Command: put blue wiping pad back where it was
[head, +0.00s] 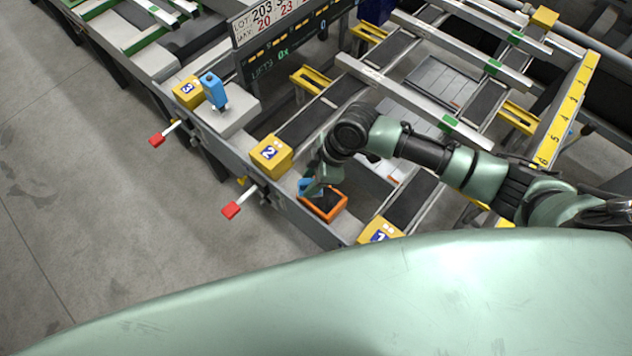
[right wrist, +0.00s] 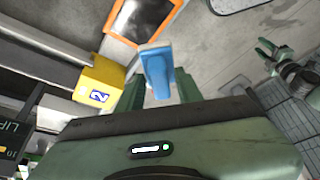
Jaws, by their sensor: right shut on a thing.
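My right gripper (head: 316,184) is shut on the blue wiping pad (head: 304,187). In the right wrist view the blue wiping pad (right wrist: 157,68) sits between the two green fingers of the right gripper (right wrist: 160,88), with a pale end and a blue body. An orange-rimmed tray (head: 339,211) with a dark inside lies just beside and beneath the pad in the head view. The tray (right wrist: 113,14) also shows beyond the pad in the right wrist view; I cannot tell whether they touch. My left gripper (right wrist: 267,57) appears open and empty in the right wrist view.
Yellow blocks numbered 2 (head: 270,154), 3 (head: 187,92) and 1 (head: 380,231) line the table's front rail. A blue upright object (head: 214,91) stands on a grey block (head: 236,113). Red-ended handles (head: 231,210) stick out in front. Rails and open gaps lie behind.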

